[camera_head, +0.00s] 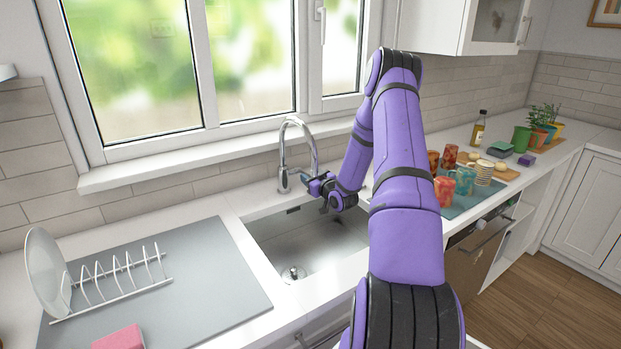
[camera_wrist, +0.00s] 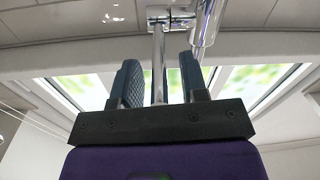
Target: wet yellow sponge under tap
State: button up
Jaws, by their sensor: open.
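The chrome tap (camera_head: 283,178) stands behind the sink (camera_head: 318,245), its curved spout over the basin. No water shows from it. My gripper (camera_head: 312,183) is at the right side of the tap's base. In the wrist view, my gripper (camera_wrist: 160,75) is open, with its two dark fingers on either side of the tap's thin chrome lever (camera_wrist: 158,60). I cannot tell whether either finger touches the lever. The tap's body (camera_wrist: 172,18) is just beyond the fingertips. I see no yellow sponge in either view.
A grey mat (camera_head: 215,262) left of the sink holds a white rack (camera_head: 120,275) with a plate (camera_head: 45,265); a pink block (camera_head: 118,338) lies at the front. Several mugs (camera_head: 462,180) stand right of my arm. The window (camera_head: 240,60) is behind the tap.

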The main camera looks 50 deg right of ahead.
grip_shut()
jog(key=shift+w+r+g, duration=0.1)
jog(key=shift+r+g, duration=0.4)
jog(key=shift+g, duration=0.1)
grip_release()
jog(key=v, duration=1)
jog(key=shift+s, duration=0.4)
